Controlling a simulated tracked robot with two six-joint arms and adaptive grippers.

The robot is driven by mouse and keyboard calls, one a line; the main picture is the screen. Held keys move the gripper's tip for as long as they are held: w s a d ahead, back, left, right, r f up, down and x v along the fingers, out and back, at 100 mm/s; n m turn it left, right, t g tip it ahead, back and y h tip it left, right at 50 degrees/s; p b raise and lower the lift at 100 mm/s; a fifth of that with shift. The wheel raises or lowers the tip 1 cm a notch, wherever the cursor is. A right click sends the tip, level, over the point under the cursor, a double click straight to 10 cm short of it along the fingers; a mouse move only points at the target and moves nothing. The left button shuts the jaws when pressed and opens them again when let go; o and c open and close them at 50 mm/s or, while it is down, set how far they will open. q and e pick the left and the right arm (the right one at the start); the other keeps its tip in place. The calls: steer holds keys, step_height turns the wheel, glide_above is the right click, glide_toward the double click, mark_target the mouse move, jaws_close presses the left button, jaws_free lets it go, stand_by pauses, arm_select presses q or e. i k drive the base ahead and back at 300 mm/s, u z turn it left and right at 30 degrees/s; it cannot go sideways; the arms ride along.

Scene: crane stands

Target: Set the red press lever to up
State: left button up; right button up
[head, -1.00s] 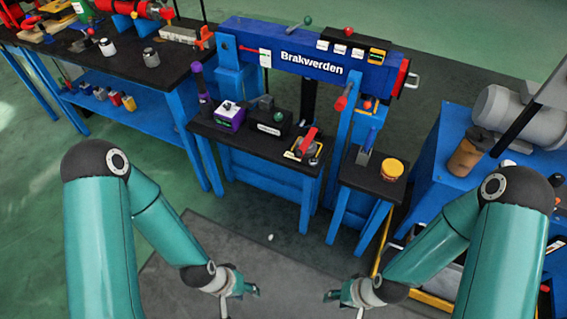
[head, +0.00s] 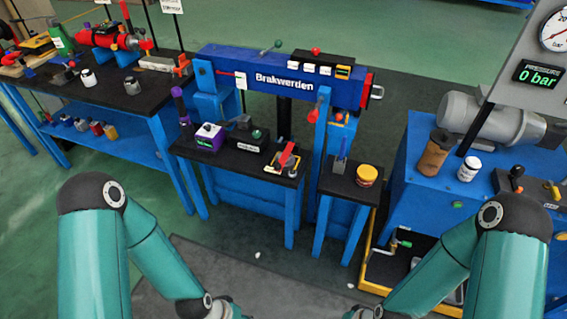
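A blue press frame marked Brakwerden (head: 335,88) stands at the centre back. A red-handled lever (head: 312,115) is on its right post, its handle tilted and low beside the post. Another red lever (head: 285,155) sits tilted on a small plate on the black table in front. I cannot tell for sure which one is the press lever. My two forearms come up from the bottom, apart from the press. Both grippers are cut off by the lower edge, so their fingers are hidden.
A black-topped table (head: 215,158) holds a purple box (head: 208,137) and a black box.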

mark_target(285, 157)
steer(key=i, duration=0.85)
steer(key=u, duration=0.05)
